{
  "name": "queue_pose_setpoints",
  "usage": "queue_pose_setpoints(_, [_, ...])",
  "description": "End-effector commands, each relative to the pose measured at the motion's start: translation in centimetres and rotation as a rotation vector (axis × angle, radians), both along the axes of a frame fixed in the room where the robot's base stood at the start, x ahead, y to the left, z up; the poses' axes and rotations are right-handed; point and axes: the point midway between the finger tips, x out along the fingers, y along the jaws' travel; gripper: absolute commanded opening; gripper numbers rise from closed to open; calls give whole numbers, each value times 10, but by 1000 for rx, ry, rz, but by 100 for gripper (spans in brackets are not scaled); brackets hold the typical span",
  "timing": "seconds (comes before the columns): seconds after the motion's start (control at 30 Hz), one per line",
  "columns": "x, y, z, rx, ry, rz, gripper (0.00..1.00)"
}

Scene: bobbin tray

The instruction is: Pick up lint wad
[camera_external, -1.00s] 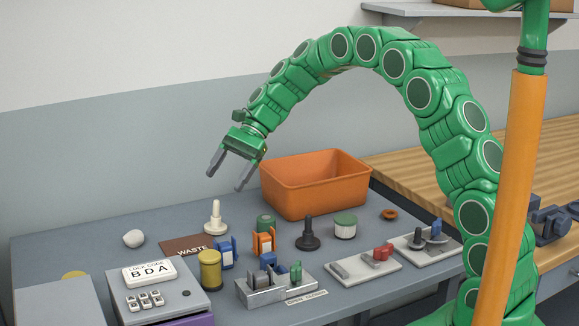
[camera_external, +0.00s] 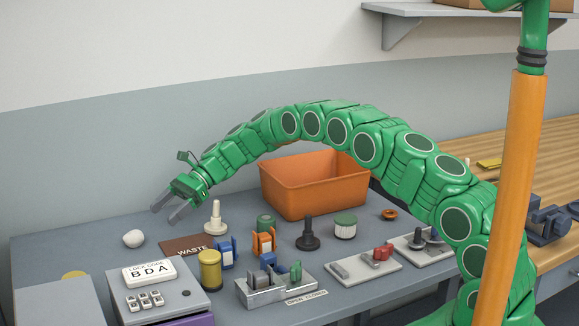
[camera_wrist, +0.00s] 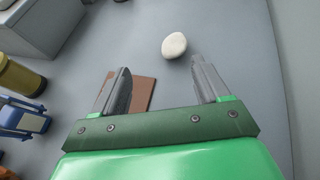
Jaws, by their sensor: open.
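The lint wad (camera_external: 133,238) is a small whitish lump lying on the grey table, left of the brown WASTE mat (camera_external: 188,247). My gripper (camera_external: 164,214) is open and empty, above the table and up to the right of the wad in the external view. In the wrist view the wad (camera_wrist: 174,45) lies ahead of the fingertips, nearer the right finger. My gripper's two fingers (camera_wrist: 160,76) stand apart there, with part of the brown mat (camera_wrist: 139,94) between and below them.
An orange bin (camera_external: 315,188) stands at the back. A white peg (camera_external: 215,220), a yellow cylinder (camera_external: 210,271), a blue clip (camera_external: 227,255) and a grey lock box (camera_external: 160,295) stand near the mat. The table left of the wad is clear.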

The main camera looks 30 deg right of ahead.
Motion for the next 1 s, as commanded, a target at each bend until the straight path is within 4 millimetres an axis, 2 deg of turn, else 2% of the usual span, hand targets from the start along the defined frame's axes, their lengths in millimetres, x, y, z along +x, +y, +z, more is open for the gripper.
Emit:
queue_pose_setpoints(0.2, [8, 14, -20, 26, 51, -26, 75])
queue_pose_setpoints(0.37, [10, 19, -24, 33, 62, -32, 75])
queue_pose_setpoints(0.83, [4, 49, -35, 33, 62, -31, 75])
queue_pose_setpoints(1.0, [3, 66, -43, 32, 65, -31, 75])
